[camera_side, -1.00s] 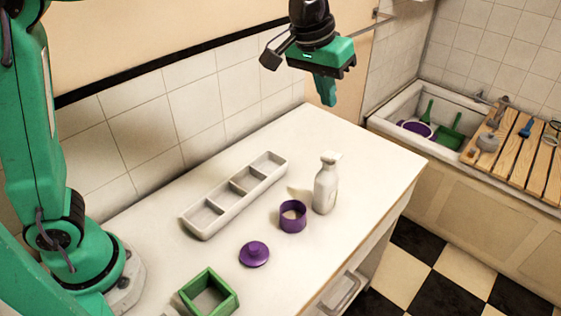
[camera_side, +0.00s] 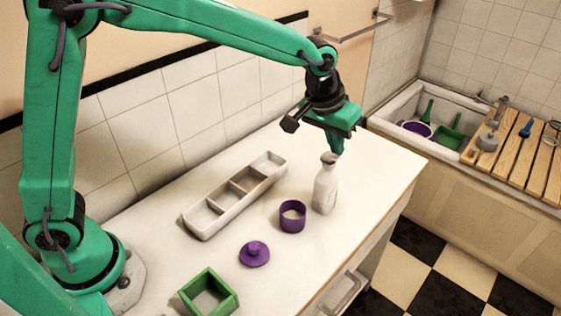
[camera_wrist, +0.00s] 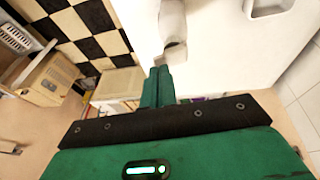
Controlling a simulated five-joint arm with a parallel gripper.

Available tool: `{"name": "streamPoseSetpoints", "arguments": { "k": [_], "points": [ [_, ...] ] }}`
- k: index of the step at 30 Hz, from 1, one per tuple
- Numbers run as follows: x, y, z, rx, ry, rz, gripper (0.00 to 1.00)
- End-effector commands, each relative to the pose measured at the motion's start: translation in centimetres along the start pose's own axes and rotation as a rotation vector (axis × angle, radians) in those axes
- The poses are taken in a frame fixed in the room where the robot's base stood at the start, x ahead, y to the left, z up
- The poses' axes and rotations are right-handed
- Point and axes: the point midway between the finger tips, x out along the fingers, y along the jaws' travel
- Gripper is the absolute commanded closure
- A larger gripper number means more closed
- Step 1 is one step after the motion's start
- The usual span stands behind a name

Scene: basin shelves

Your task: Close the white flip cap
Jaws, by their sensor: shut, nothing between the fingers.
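The white bottle (camera_side: 325,188) stands upright near the right part of the table. Its white flip cap (camera_side: 329,158) is at the top, just under my fingertips. My gripper (camera_side: 336,150) is shut and empty, pointing down over the bottle's top. In the wrist view the bottle (camera_wrist: 172,18) shows at the top centre, its cap end close in front of my shut fingers (camera_wrist: 160,72). I cannot tell whether the fingers touch the cap, nor how far the cap stands open.
A purple cup (camera_side: 292,216) stands left of the bottle. A purple lid (camera_side: 254,254) and a green square box (camera_side: 208,292) are nearer the front. A grey divided tray (camera_side: 235,195) lies behind. The table's right edge is close to the bottle.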

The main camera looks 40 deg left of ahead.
Motion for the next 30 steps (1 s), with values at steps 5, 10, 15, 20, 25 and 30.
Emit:
{"name": "streamPoseSetpoints", "arguments": {
  "k": [5,10,15,20,25,30],
  "points": [
    [0.2,0.1,0.1,0.000,0.000,0.000,1.00],
    [0.2,0.1,0.1,0.000,0.000,0.000,1.00],
    [0.9,0.4,0.3,0.001,-0.002,0.002,1.00],
    [1.7,0.9,0.5,-0.001,-0.003,0.005,1.00],
    [1.6,0.9,0.5,-0.001,-0.003,0.005,1.00],
    [1.5,0.7,0.4,-0.001,-0.002,0.004,1.00]
  ]
}}
